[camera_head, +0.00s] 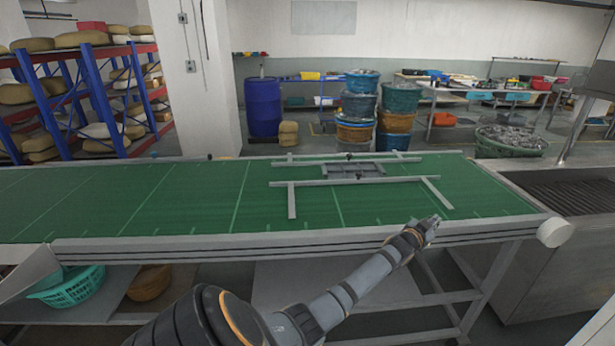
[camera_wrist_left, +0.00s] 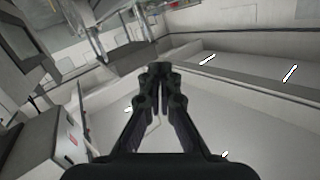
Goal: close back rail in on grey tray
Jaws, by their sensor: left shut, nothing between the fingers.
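The grey tray (camera_head: 352,171) lies on the green conveyor belt (camera_head: 120,195), between two long light-grey rails. The back rail (camera_head: 310,162) runs along the belt's far side, close behind the tray. The front rail (camera_head: 395,180) lies on the near side of the tray, with arms reaching toward the belt's front edge. My left gripper (camera_head: 432,221) is shut and empty, near the belt's front edge, on the near side of the rails and well apart from the back rail. Its closed fingers fill the middle of the left wrist view (camera_wrist_left: 161,72); tray and rails cannot be made out there. My right gripper is not in view.
A metal sink unit (camera_head: 565,190) stands at the belt's right end. Stacked tubs (camera_head: 400,100) and a blue barrel (camera_head: 263,107) stand behind the belt. A teal basket (camera_head: 75,288) sits below at left. The left half of the belt is clear.

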